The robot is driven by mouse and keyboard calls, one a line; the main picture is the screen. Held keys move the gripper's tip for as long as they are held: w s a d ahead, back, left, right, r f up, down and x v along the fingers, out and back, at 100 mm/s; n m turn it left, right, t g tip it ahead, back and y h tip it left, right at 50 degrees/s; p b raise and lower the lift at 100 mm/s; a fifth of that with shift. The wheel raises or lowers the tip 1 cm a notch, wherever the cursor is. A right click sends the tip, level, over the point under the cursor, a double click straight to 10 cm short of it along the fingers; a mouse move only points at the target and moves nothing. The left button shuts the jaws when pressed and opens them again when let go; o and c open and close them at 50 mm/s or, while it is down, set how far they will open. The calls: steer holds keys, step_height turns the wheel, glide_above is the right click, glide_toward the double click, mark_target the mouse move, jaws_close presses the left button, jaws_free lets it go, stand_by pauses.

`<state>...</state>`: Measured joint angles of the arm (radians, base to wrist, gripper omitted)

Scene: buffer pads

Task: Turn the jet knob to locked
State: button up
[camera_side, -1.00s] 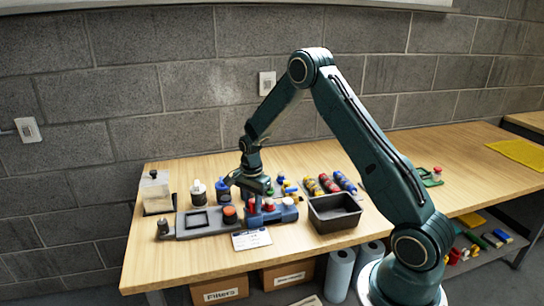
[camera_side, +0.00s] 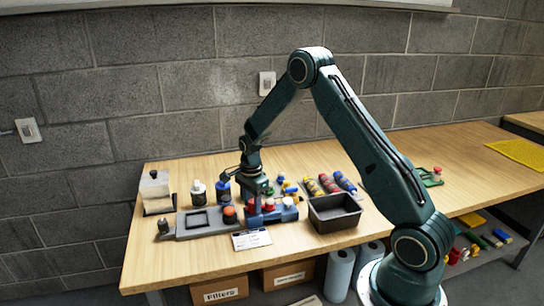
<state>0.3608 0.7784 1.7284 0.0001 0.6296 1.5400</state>
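A small dark knob (camera_side: 163,227), the only jet-coloured knob I can make out, stands at the left end of the grey panel (camera_side: 188,231). Its marks are too small to read, so I cannot tell its setting. An orange-red round pad or button (camera_side: 229,212) sits at the panel's right end. My gripper (camera_side: 255,207) points down over the blue rack (camera_side: 283,216), well to the right of the dark knob. Its fingers are too small and dark to show whether they are open or what is between them.
Red and white-topped pieces stand in the blue rack. A white card (camera_side: 251,239) lies in front. A black bin (camera_side: 335,213) stands to the right. Bottles (camera_side: 198,192) and a clear canister (camera_side: 155,191) stand behind the panel. Red, yellow and blue cylinders (camera_side: 345,183) lie behind the bin.

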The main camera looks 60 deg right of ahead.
steer(key=shift+r, duration=0.15)
step_height(320, 180, up, 14)
steer(key=shift+f, duration=0.25)
stand_by(0.7)
